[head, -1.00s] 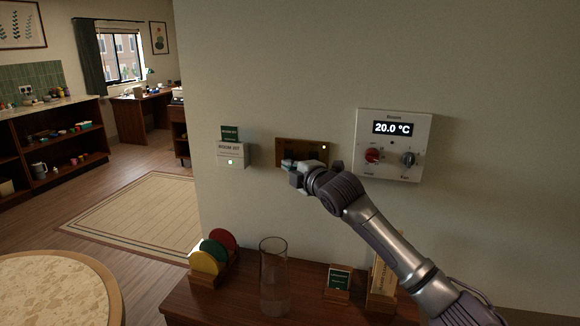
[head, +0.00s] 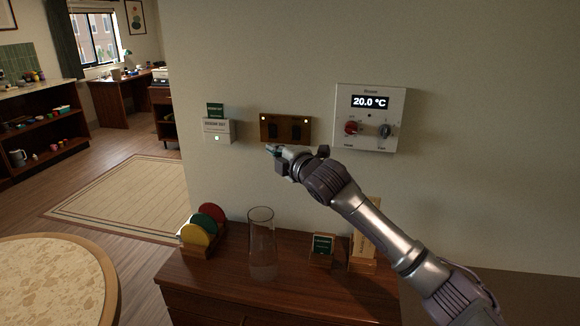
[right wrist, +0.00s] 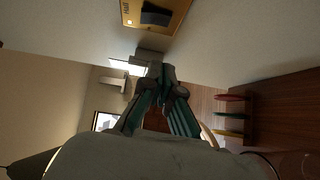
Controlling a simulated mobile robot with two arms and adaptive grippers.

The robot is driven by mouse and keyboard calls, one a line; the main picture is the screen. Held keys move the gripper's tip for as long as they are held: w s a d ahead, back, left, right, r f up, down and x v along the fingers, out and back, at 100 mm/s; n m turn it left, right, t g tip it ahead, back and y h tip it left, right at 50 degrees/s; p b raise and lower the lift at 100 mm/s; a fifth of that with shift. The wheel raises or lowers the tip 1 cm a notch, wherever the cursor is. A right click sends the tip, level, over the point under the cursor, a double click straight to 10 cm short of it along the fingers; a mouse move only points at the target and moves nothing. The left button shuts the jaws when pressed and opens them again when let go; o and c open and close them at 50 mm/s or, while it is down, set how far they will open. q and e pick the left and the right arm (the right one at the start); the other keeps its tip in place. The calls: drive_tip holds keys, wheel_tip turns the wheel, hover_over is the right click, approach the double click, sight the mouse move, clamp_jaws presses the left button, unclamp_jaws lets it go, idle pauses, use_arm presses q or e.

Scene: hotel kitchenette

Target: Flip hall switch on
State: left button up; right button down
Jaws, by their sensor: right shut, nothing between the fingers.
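The switch plate (head: 286,117) is a brown panel on the wall with two dark rockers, a left rocker (head: 272,131) and a right rocker (head: 296,132). A small light glows at each upper corner. Part of the plate (right wrist: 172,22) shows at the top of the right wrist view, with one dark rocker (right wrist: 156,15) and a lit dot. My right gripper (head: 273,151) is just below the plate's lower left in the head view, apart from the rockers. Its teal fingers (right wrist: 163,72) are shut and empty. My left gripper is not in view.
A thermostat panel (head: 398,105) reading 20.0 °C is right of the plate. A white box (head: 217,137) with a green card is left. Below, a wooden cabinet (head: 215,284) holds a glass vase (head: 262,245), coloured discs (head: 203,226) and a small sign (head: 321,250).

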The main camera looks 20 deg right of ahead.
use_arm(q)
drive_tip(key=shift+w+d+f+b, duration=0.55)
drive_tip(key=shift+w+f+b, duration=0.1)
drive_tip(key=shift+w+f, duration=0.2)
use_arm(e)
drive_tip(key=s+d+f, duration=0.1)
drive_tip(key=s+d, duration=0.1)
drive_tip(key=s, duration=0.4)
drive_tip(key=shift+s+f, duration=0.15)
drive_tip(key=shift+s, duration=0.15)
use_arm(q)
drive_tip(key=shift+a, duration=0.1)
